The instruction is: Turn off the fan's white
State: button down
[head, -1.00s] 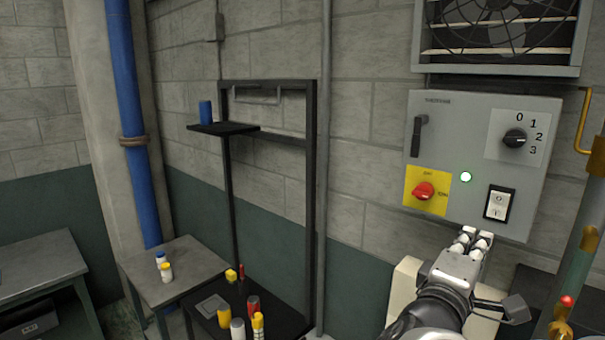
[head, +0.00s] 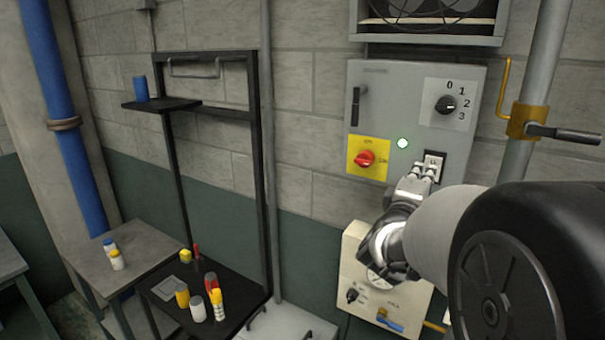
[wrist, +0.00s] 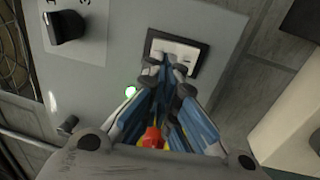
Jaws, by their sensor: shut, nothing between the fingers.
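The fan's grey control box (head: 375,85) is on the wall below the fan (head: 430,10). It carries a white rocker switch in a black frame (head: 433,162), a black rotary knob (head: 446,104) marked 0 to 3, a red knob (head: 365,158) on a yellow plate and a lit green lamp (head: 402,143). My gripper (head: 424,172) is shut and empty, with its fingertips at the lower part of the white switch. In the wrist view the fingertips (wrist: 167,66) overlap the lower edge of the switch (wrist: 174,50); I cannot tell whether they touch it. The lamp (wrist: 130,92) also shows lit there.
A cream box (head: 350,262) with a knob and blue valve handle is below the control box. A pipe with a yellow clamp (head: 522,120) stands at the right. A black rack (head: 262,180) and a side table with bottles (head: 130,265) are at the left.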

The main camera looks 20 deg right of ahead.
jog(key=shift+x, duration=1.05)
jog(key=shift+w+d+r, duration=0.2)
jog(key=shift+w, duration=0.1)
jog(key=shift+s+d+p, duration=0.1)
jog(key=shift+p, duration=0.2)
